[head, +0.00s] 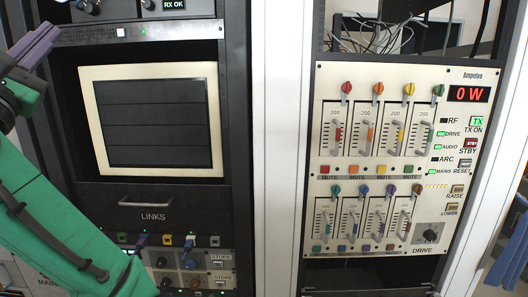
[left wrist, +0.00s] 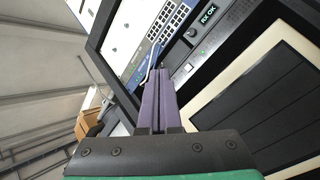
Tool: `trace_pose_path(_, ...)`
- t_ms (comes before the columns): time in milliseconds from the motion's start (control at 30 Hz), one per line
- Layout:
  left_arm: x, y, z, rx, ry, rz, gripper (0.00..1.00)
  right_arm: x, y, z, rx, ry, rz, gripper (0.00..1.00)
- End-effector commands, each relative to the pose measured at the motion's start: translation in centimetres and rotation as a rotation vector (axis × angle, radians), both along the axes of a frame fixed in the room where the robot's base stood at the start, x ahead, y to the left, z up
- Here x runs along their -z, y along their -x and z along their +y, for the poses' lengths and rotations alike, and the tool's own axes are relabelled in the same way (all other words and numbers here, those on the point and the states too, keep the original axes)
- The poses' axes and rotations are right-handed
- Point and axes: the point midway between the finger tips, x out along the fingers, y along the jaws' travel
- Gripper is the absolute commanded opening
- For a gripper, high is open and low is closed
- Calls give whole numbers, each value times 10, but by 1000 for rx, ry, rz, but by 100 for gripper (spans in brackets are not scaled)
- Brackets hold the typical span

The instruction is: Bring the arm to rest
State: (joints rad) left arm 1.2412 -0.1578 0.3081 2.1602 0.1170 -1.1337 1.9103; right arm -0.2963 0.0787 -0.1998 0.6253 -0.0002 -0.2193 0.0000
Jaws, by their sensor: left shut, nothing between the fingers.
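My left arm, green, comes in from the left in the head view. Its purple-fingered gripper (head: 50,30) is at the upper left, in front of the left rack's edge. In the left wrist view the two purple fingers of this gripper (left wrist: 160,74) lie together, shut and empty. They point up toward the rack face and appear to touch nothing, though the depth is hard to judge.
The left rack holds a cream-framed dark panel (head: 88,125), a LINKS drawer (head: 150,215) and a unit with STORE buttons (head: 190,270). The right rack holds the Ampulvo transmitter panel (head: 390,170) with coloured knobs, sliders and a red 0 W display (head: 468,94). Loose cables (head: 380,38) hang above it.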

Motion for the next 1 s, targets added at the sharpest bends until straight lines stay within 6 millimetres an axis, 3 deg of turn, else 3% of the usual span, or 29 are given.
trace_pose_path(167, 45, -30, -7, -82, -132, 136, 0, 0, -1, 0, 0, 1, -1, 0)
trace_pose_path(367, 123, -68, -18, -186, -381, 355, 0, 0, 2, -1, -1, 2, 4, 0)
trace_pose_path(467, 182, -85, -26, -229, -566, 499, 0, 1, 5, -2, -1, 3, 9, 0)
trace_pose_path(567, 262, -97, -38, -248, -828, 675, 0, 1, 7, -3, -1, 4, 12, 0)
trace_pose_path(600, 300, -97, -42, -241, -954, 750, 0, 1, 7, -3, -1, 5, 11, 0)
trace_pose_path(667, 357, -92, -50, -213, -1155, 852, 0, 1, 7, -3, -1, 5, 11, 0)
trace_pose_path(700, 394, -85, -56, -179, -1290, 912, 0, 1, 7, -3, -1, 5, 11, 0)
trace_pose_path(800, 481, -55, -68, -51, -1620, 1017, 0, 0, 6, -3, -1, 5, 11, 0)
trace_pose_path(900, 548, -16, -78, 109, -1897, 1060, 0, 0, 6, -3, -1, 4, 10, 0)
trace_pose_path(1000, 596, 23, -86, 277, -2108, 1052, 0, 0, 6, -3, -1, 5, 11, 0)
